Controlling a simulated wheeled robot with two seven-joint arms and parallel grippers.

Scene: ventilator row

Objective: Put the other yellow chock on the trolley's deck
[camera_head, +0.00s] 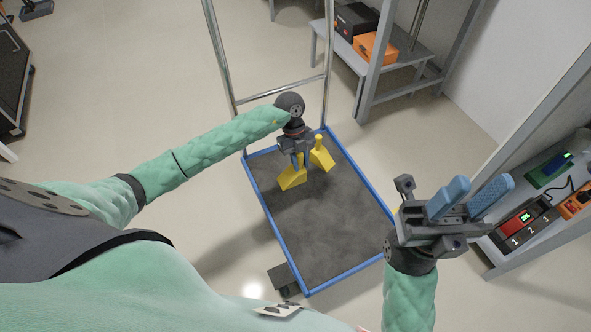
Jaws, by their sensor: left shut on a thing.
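The trolley's deck (335,235) is a dark grey mat with a blue rim, in the middle of the head view. My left gripper (297,162) is over the deck's far part, shut on a yellow chock (291,180). Whether this chock touches the deck or hangs just above it I cannot tell. A second yellow chock (322,160) with an upright peg is right beside the gripper, at the deck's far end; the gripper partly hides both chocks. My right gripper (479,193) is open and empty, to the right of the trolley, its blue fingers apart.
The trolley's metal push handle (281,93) rises at its far end. A grey shelf (540,215) at the right holds a red device (522,218) and other items. A grey bench at the back bears an orange box (375,47). The deck's near part is clear.

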